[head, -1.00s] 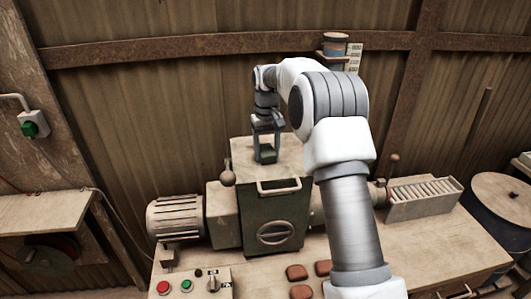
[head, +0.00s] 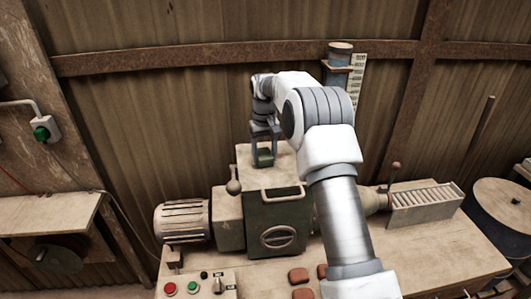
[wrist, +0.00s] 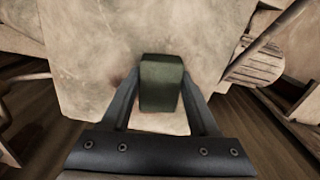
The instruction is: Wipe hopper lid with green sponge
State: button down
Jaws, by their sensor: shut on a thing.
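The hopper lid (head: 283,168) is the pale, stained top of the dark green press box, with a handle (head: 283,193) on its front edge. My gripper (head: 264,163) is over the back left part of the lid, pointing down. It is shut on the green sponge (head: 264,154). In the wrist view the sponge (wrist: 161,84) sits between the two fingers, over the lid (wrist: 85,60). The sponge is at or very close to the lid surface; I cannot tell if it touches. A faint reddish mark shows on the lid beside the sponge.
A ball-topped lever (head: 233,187) stands left of the lid, and a motor (head: 182,221) is further left. Reddish tiles (head: 299,276) lie on the bench in front. A slatted tray (head: 427,203) is at the right. A control panel (head: 200,285) is at the front left.

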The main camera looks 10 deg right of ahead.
aim_at(263, 148)
jog(key=shift+w+p, duration=0.35)
jog(key=shift+w, duration=0.15)
jog(key=shift+w+r+p, duration=0.15)
jog(key=shift+w+p, duration=0.15)
jog(key=shift+p, duration=0.4)
jog(key=shift+w+p, duration=0.6)
jog(key=shift+p, duration=0.2)
jog(key=shift+w+f, duration=0.3)
jog(key=shift+w, duration=0.6)
jog(key=shift+r, duration=3.05)
